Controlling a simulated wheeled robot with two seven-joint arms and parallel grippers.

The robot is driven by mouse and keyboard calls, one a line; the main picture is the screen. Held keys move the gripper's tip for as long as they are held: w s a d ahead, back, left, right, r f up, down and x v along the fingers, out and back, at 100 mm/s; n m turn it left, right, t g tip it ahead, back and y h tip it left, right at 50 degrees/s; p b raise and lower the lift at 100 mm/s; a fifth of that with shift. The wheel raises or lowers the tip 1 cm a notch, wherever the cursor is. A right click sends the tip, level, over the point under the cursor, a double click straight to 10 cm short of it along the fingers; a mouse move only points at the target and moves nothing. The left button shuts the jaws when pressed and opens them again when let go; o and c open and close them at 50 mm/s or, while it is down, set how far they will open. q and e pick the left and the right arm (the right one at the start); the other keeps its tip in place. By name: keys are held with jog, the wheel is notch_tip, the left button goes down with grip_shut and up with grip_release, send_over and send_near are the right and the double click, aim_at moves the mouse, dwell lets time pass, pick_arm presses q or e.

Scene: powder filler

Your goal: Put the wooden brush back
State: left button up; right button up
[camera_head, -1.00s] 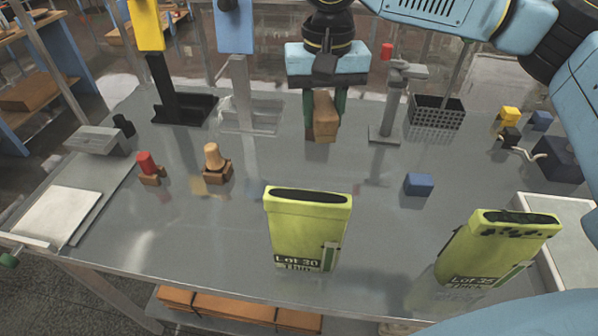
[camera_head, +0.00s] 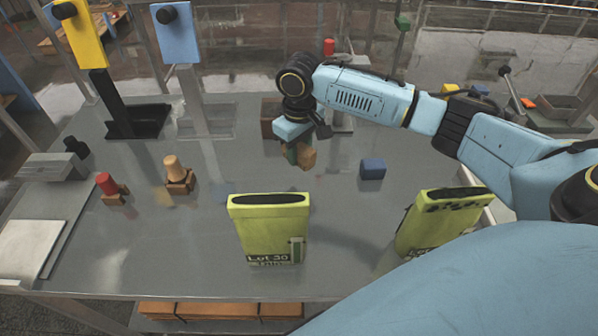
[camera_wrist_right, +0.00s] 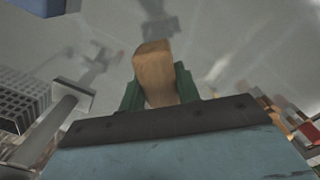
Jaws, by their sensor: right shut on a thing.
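My right gripper (camera_head: 297,152) is shut on the wooden brush (camera_head: 307,159), above the table and behind the Lot 30 container. In the right wrist view the brush's wooden end (camera_wrist_right: 156,72) stands between the green fingers; its other end is hidden. A dark brown block (camera_head: 269,118), perhaps the brush's holder, stands behind and to the left of the gripper, partly covered by it. My left gripper is not in view.
Yellow-green containers Lot 30 (camera_head: 268,228) and another (camera_head: 432,222) stand in front. A blue block (camera_head: 372,168) is right of the gripper. A metal stand (camera_head: 342,120) is behind. A wooden knob (camera_head: 174,165) and a red knob (camera_head: 106,184) sit left.

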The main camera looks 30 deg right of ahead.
aim_at(299, 146)
notch_tip(299, 146, down, 7)
jog(key=shift+r, duration=0.1)
dwell(0.5)
jog(key=o, duration=1)
notch_tip(299, 146, up, 12)
jog(key=shift+r+p, duration=0.1)
jog(key=shift+p, duration=0.2)
